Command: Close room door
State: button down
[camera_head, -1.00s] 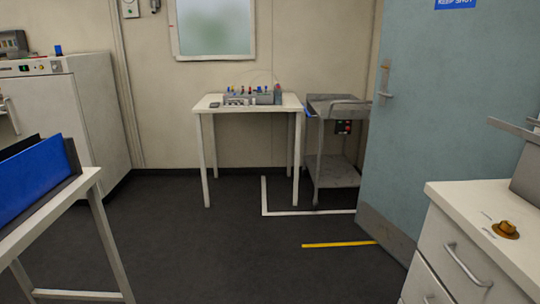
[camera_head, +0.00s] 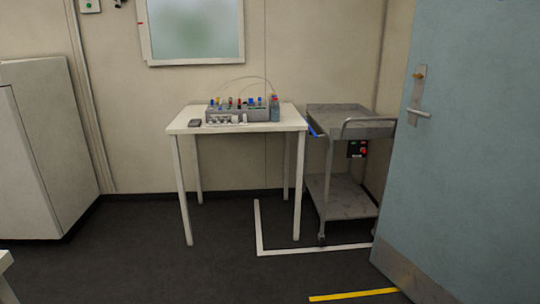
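The room door (camera_head: 470,150) is a pale blue panel at the right of the head view, standing open at an angle into the room. It has a metal lever handle (camera_head: 419,112) near its left edge and a grey kick plate (camera_head: 405,278) along the bottom. Its right side runs out of the picture, and the door frame is not visible. My gripper and arm are not in view.
A metal trolley (camera_head: 345,187) stands behind the door's free edge. A white cabinet (camera_head: 45,150) stands left. Dark floor (camera_head: 130,250) is clear, with a yellow strip (camera_head: 353,295) near the door.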

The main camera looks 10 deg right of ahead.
aim_at(458, 222)
jog(key=i+z, duration=0.3)
jog(key=i, duration=0.4)
jog(key=i+j+z, duration=0.25)
jog(key=i, duration=0.4)
jog(key=i+l+z, duration=0.2)
jog(key=i+z, duration=0.65)
jog(key=i+j+z, duration=0.1)
jog(key=i+z, duration=0.35)
